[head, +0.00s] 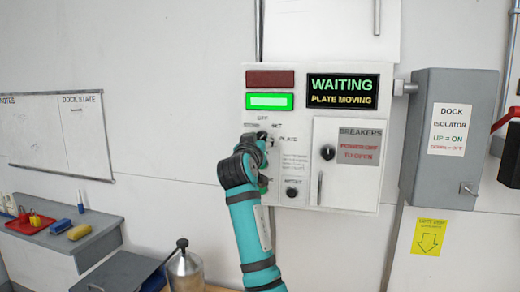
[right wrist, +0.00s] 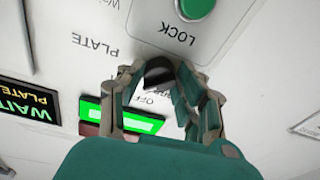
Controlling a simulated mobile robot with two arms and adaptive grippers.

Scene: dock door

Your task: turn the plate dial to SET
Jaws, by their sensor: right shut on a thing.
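The plate dial (right wrist: 158,76) shows in the right wrist view as a dark knob between my right fingers, near the words PLATE and OFF. My right gripper (right wrist: 160,82) is shut on it. In the head view my right gripper (head: 259,141) reaches the white control panel (head: 335,205) and mostly hides the dial; the words OFF, SET and PLATE show around it. Which mark the dial points at cannot be told. The display (head: 342,92) reads WAITING, PLATE MOVING. The green lamp (head: 269,101) is lit and the red lamp (head: 270,79) above it is dark. My left gripper is out of view.
A breakers door (head: 350,185) with a black knob (head: 327,152) is right of the dial. A small black knob (head: 292,193) sits below. A green button (right wrist: 196,6) lies near LOCK. A grey isolator box (head: 450,85) is further right. A bench (head: 60,240) stands at left.

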